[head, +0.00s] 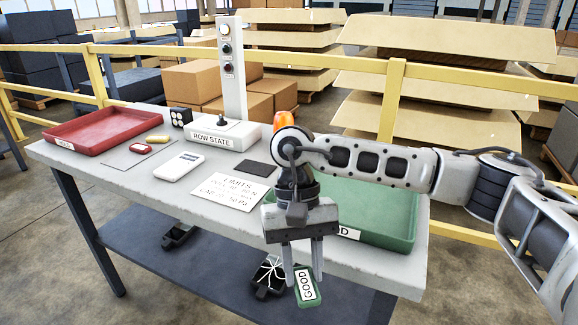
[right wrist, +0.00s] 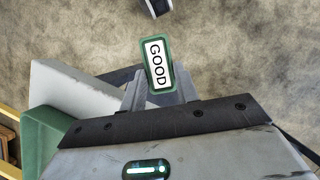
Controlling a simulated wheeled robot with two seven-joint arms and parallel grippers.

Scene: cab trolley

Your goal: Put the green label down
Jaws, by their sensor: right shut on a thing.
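The green label (head: 306,286) is a small green-framed plate with a white face reading GOOD. My right gripper (head: 303,265) is shut on it, fingers pointing down, in front of the table's front edge. In the right wrist view the label (right wrist: 158,65) sits between the fingertips (right wrist: 160,92), with concrete floor behind it. A green tray (head: 395,228) is on the right end of the table, partly hidden behind my right arm. Its front tag is mostly covered; only a D shows. My left gripper is not in view.
The grey table (head: 130,172) holds a red tray (head: 100,130), a ROW STATE post box (head: 222,132), a LIMITS sheet (head: 230,188), a white handheld device (head: 180,167) and a dark pad (head: 259,169). Below is a dark shelf (head: 215,275). A yellow rail (head: 460,75) runs behind.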

